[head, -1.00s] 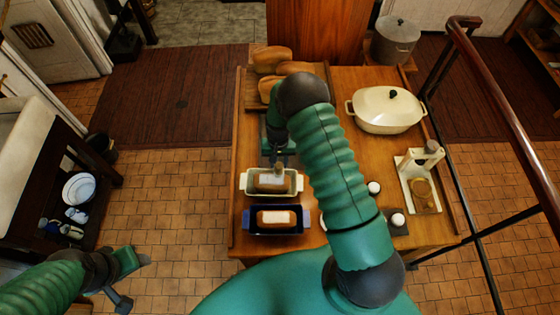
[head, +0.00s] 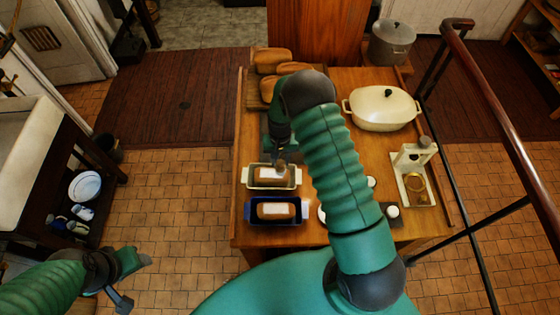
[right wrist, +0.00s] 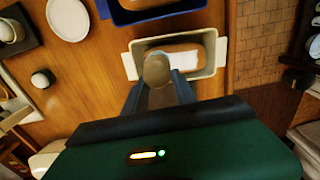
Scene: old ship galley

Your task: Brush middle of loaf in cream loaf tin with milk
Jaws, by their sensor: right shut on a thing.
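The cream loaf tin (head: 249,184) stands on the wooden table, with a brown loaf (head: 265,175) inside. A pale area shows on the loaf by the brush; I cannot tell whether it is milk. My right gripper (head: 281,158) is over the tin's far side, shut on a brush (right wrist: 157,70). In the right wrist view, the brush's rounded end overlaps the loaf in the cream tin (right wrist: 209,48); contact is unclear. The bristles are hidden. My left gripper (head: 132,281) is open and empty, away from the table at lower left.
A blue loaf tin (head: 250,217) with a white-patched loaf stands just in front of the cream tin. Baked loaves (head: 272,57) lie at the back left. A cream lidded pot (head: 383,112) stands at the right. A white plate (right wrist: 68,18) lies near the tins.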

